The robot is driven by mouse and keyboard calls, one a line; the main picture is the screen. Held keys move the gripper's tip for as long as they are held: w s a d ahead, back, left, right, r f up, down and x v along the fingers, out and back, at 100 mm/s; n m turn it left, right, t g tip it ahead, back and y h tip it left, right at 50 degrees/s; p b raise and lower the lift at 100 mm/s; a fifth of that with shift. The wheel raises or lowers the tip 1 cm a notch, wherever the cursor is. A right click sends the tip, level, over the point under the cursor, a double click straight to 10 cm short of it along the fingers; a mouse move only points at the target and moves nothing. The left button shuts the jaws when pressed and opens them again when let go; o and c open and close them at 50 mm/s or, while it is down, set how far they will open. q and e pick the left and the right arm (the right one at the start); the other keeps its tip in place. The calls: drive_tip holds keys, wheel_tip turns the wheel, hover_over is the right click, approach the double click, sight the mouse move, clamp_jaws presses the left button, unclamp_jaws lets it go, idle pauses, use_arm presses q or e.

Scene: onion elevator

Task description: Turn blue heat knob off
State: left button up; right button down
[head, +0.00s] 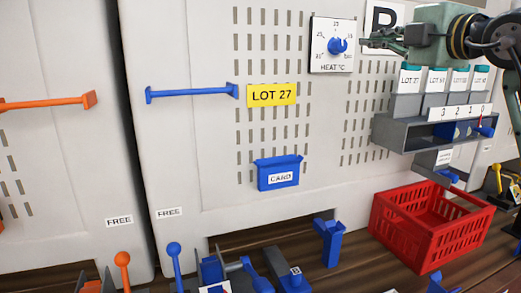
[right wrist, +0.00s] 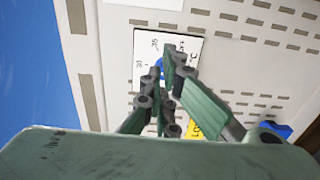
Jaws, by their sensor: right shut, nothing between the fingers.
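The blue heat knob (head: 338,45) sits in the middle of a white dial plate (head: 323,65) marked HEAT °C, high on the pale panel. My right gripper (head: 368,43) is just to the right of the knob in the head view, with its fingers shut and empty. In the right wrist view, the shut fingers (right wrist: 170,75) overlap the dial plate (right wrist: 195,45) and cover much of it. Only a small part of the blue knob (right wrist: 159,66) shows behind them. I cannot tell whether the fingers touch the knob. My left gripper is not in view.
A blue handle bar (head: 190,93), a yellow LOT 27 sign (head: 271,95) and a blue card holder (head: 278,173) are on the panel. A grey shelf (head: 400,136) with lot containers is below my right arm. A red crate (head: 400,223) stands at lower right.

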sight(339, 46)
drive_tip(key=p+x, duration=0.3)
drive_tip(key=x, duration=0.3)
drive_tip(key=shift+w+p, duration=0.2)
drive_tip(key=shift+p, duration=0.2)
drive_tip(key=shift+a+f, duration=0.15)
idle(0.6)
drive_tip(key=shift+f+b, duration=0.2)
drive_tip(key=shift+b, duration=0.4)
drive_tip(key=shift+w+a+f+b, duration=0.1)
drive_tip(key=shift+w+f+b, duration=0.15)
drive_tip(key=shift+f+b, duration=1.05)
drive_tip(key=shift+r+b, duration=0.25)
drive_tip(key=shift+b, duration=0.35)
